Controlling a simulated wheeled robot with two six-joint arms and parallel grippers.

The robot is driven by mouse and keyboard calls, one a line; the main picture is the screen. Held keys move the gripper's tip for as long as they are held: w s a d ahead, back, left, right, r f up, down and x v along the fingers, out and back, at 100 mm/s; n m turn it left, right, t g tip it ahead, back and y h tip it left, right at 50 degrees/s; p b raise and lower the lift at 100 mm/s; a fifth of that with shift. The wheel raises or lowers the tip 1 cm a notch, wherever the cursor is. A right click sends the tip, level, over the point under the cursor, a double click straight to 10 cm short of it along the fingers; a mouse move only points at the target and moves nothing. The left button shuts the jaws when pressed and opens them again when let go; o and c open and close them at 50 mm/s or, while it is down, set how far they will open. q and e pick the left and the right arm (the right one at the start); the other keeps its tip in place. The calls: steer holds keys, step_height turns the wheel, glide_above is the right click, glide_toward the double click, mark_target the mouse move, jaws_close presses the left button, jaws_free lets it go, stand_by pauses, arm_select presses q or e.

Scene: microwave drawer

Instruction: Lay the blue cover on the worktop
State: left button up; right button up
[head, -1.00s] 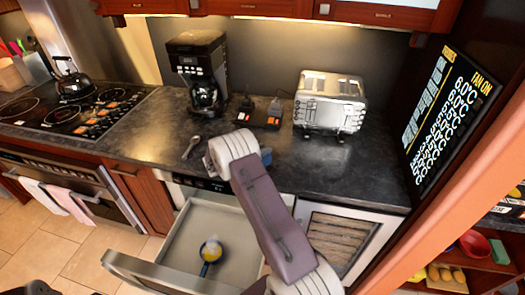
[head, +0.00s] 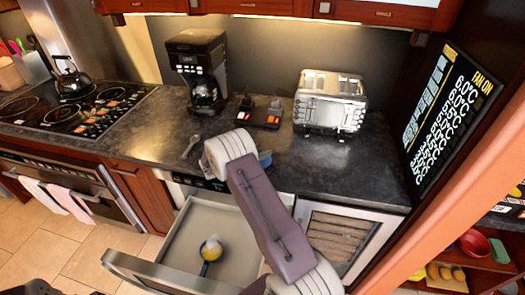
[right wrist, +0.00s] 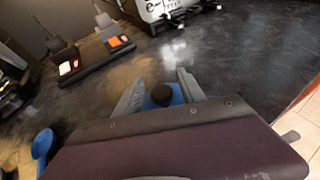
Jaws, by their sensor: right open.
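The blue cover (right wrist: 176,92), with a dark knob, shows in the right wrist view between the two fingers of my right gripper (right wrist: 160,77). The fingers are open and spread to either side of the knob. My wrist housing hides the near part of the cover. In the head view only a small blue piece of the cover (head: 265,159) shows at the right of my right wrist, over the worktop (head: 330,172). The fingers are hidden there behind the arm. I cannot tell whether they touch the cover.
A toaster (head: 331,100), a coffee machine (head: 197,65) and a dark block with switches (head: 258,115) stand behind. A grey spoon (head: 191,146) lies left. The drawer (head: 180,240) is open below, holding a blue ladle (head: 208,262). A small blue object (right wrist: 42,145) shows at lower left.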

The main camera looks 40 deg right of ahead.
steer(key=v, duration=1)
steer(key=shift+s+a+r+b, duration=0.1)
steer(key=shift+a+b, duration=0.15)
steer(key=shift+b, duration=0.1)
steer(key=s+a+f+m+y, duration=0.2)
steer(key=s+a+m+y, duration=0.4)
steer(key=s+a+m, duration=0.3)
steer(key=s+a+f+m+g+y, duration=0.1)
steer(key=s+a+f+m+y, duration=0.1)
steer(key=s+a+m+y, duration=0.5)
steer(key=s+a+m, duration=0.2)
steer(key=s+m, duration=0.2)
steer(key=s, duration=0.2)
steer(key=shift+s+m+g+y, duration=0.25)
steer(key=shift+m+g+y, duration=0.05)
steer(key=shift+m, duration=0.1)
